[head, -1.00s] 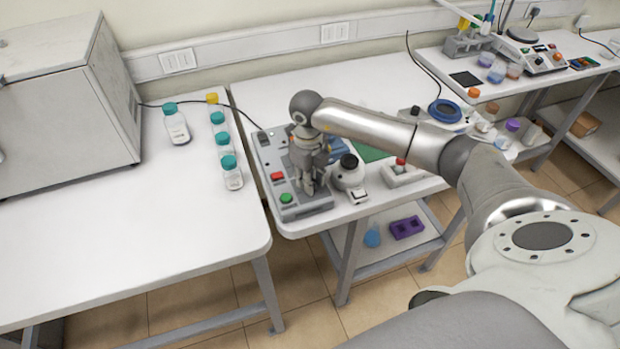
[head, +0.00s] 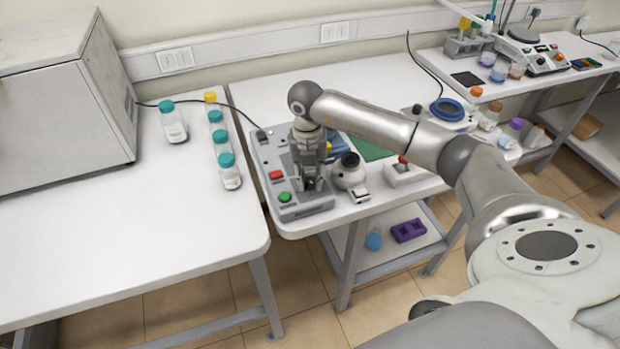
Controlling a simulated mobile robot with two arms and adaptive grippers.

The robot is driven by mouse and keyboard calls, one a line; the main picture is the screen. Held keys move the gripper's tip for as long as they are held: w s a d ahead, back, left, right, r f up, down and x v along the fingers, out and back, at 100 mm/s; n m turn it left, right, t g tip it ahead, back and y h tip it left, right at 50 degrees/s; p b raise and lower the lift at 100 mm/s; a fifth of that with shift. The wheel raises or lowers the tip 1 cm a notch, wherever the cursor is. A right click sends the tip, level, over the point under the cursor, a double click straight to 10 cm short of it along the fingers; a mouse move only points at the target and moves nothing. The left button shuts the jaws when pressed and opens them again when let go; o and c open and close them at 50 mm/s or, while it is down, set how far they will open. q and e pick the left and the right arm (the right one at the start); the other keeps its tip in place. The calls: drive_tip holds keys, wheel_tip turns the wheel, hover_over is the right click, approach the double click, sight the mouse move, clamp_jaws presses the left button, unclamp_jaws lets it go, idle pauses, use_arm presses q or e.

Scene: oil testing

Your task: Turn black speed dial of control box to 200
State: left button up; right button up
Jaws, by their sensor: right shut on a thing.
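The grey control box (head: 298,210) lies flat on the middle table, with a red button (head: 275,175) and a green button (head: 284,197) on its left side. My right gripper (head: 309,187) points down over the front right part of the box, its fingers closed on a small dark thing at the panel, which looks like the black speed dial (head: 309,184). The gripper covers most of the dial, and its marks and any reading cannot be made out. My left gripper is not in view.
A white device with a black top (head: 350,171) stands close to the right of the box. A switch box (head: 402,172) lies further right. Several teal-capped bottles (head: 228,172) stand on the left table (head: 100,230). A cable runs behind the box.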

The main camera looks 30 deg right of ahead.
sight(310, 178)
drive_tip(key=m, duration=0.3)
drive_tip(key=shift+m, duration=0.4)
drive_tip(key=m, duration=0.3)
drive_tip(key=shift+r+m+b, duration=0.1)
drive_tip(key=shift+m+b, duration=0.2)
drive_tip(key=m, duration=0.6)
drive_tip(key=shift+d+p, duration=0.1)
drive_tip(key=shift+p, duration=0.2)
drive_tip(key=shift+m+y, duration=0.3)
drive_tip(key=shift+m, duration=0.1)
drive_tip(key=o, duration=1)
drive_tip(key=shift+o, duration=0.2)
wheel_tip(310, 178, up, 12)
drive_tip(key=shift+w, duration=0.2)
